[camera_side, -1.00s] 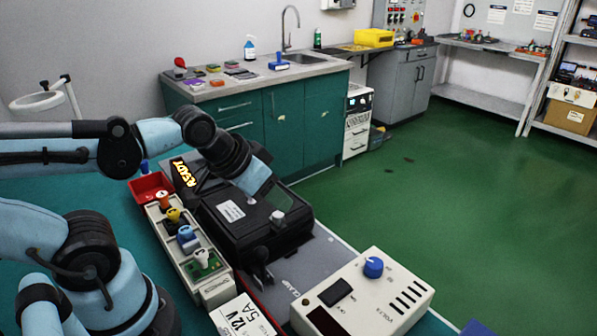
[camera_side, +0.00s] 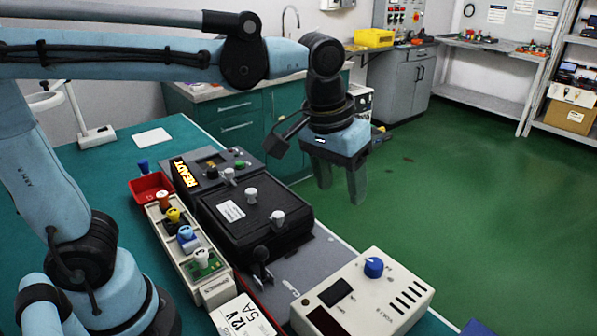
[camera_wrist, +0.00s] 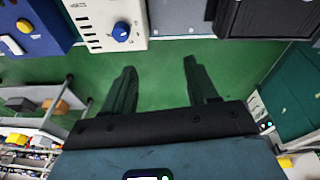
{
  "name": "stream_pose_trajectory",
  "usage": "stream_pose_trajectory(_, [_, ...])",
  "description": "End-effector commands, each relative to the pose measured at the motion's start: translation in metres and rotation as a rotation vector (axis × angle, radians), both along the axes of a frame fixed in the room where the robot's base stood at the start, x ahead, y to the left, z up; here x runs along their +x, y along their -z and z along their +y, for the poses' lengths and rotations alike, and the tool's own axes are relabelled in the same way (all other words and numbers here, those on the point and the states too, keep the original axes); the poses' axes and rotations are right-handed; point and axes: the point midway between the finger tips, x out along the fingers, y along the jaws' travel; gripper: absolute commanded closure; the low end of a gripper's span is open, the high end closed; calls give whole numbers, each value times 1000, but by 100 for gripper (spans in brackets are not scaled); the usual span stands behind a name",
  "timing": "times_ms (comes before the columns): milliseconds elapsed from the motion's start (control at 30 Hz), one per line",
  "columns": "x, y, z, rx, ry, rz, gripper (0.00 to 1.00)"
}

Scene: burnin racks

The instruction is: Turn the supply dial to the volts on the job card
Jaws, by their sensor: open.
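The supply is a cream box (camera_side: 395,318) at the front right of the bench. The dial also shows in the wrist view (camera_wrist: 121,32), near the top. The job card (camera_side: 243,316) reads "12V 5A" and lies left of the supply. My gripper (camera_side: 342,197) is open and empty, raised above and behind the supply, clear of the dial. In the wrist view its two fingers (camera_wrist: 163,75) hang apart over green floor.
A blue box (camera_wrist: 35,28) is beside the supply.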

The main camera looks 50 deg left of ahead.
Motion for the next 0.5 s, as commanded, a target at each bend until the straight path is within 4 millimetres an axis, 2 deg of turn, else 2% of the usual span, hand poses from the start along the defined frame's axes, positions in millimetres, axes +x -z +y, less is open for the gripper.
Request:
stream_pose_trajectory(33, [7, -3, -15, 6, -4, 36, 42])
stream_pose_trajectory(200, [17, -5, -55, 40, -44, 149, 42])
stream_pose_trajectory(333, [19, -4, -75, 66, -69, 201, 42])
stream_pose_trajectory(500, [20, -2, -85, 83, -84, 228, 42])
